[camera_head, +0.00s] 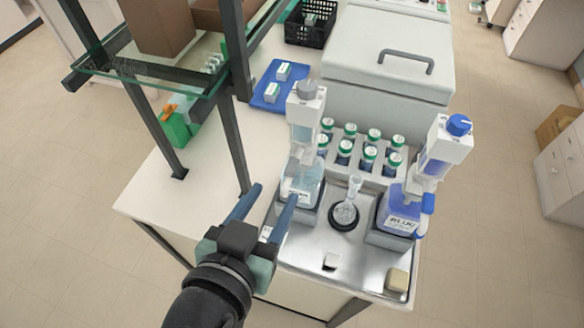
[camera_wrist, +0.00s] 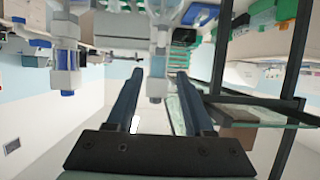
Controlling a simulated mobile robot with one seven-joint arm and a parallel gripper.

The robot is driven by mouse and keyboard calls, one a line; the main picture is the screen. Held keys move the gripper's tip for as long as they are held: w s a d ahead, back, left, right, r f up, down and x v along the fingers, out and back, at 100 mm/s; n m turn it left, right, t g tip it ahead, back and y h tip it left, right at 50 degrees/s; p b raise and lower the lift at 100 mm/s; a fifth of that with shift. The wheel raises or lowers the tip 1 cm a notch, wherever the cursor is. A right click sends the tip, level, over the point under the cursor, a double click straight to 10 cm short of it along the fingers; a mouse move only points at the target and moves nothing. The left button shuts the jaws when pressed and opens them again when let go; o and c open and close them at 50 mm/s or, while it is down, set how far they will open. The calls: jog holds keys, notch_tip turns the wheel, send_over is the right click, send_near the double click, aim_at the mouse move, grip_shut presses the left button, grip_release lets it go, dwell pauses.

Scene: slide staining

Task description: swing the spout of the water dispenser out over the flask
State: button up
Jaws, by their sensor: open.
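The water dispenser (camera_head: 305,110) is a clear bottle with a white head and grey cap, standing at the left of the steel tray. It also shows upside down in the wrist view (camera_wrist: 158,68). Its spout is hard to make out; a pale part at the bottle's left side, beside my right finger, may be it. The small clear flask (camera_head: 346,212) stands upright on a round black base, right of the water dispenser. My gripper (camera_head: 268,198) is open and empty, its fingers pointing toward the water dispenser's left side. The fingers also show in the wrist view (camera_wrist: 160,76).
A blue dispenser (camera_head: 437,150) stands right of the flask. Several green-capped bottles (camera_head: 370,150) sit in a rack behind. A dark-framed glass shelf (camera_head: 150,75) rises at the left. A beige block (camera_head: 397,280) lies at the tray's front right.

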aim_at(291, 166)
jog(key=x, duration=1)
jog(key=shift+w+f, duration=0.2)
grip_shut()
dwell(1.1)
